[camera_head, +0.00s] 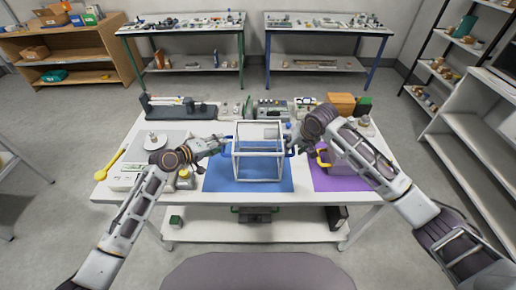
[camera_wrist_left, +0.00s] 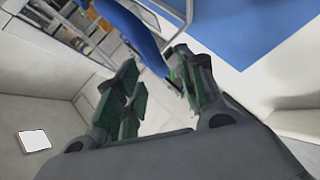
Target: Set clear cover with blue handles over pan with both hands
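The clear cover (camera_head: 258,181), a box with a whitish frame, stands on the blue mat (camera_head: 217,183) in the head view. A blue handle shows on its left side, close to my left gripper (camera_head: 224,146). In the left wrist view my left gripper (camera_wrist_left: 155,70) has its green-padded fingers apart, with the blue handle (camera_wrist_left: 135,30) reaching between their tips. My right gripper (camera_head: 291,147) is at the cover's right side; its fingers are too small to read. A round pale pan (camera_head: 155,141) sits on a grey plate left of my left forearm.
A yellow spoon-like tool (camera_head: 109,165) lies at the table's left edge. A purple mat (camera_head: 333,182) lies on the right under my right arm. A dark rack (camera_head: 180,111), instruments and an orange-brown box (camera_head: 341,103) line the back edge.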

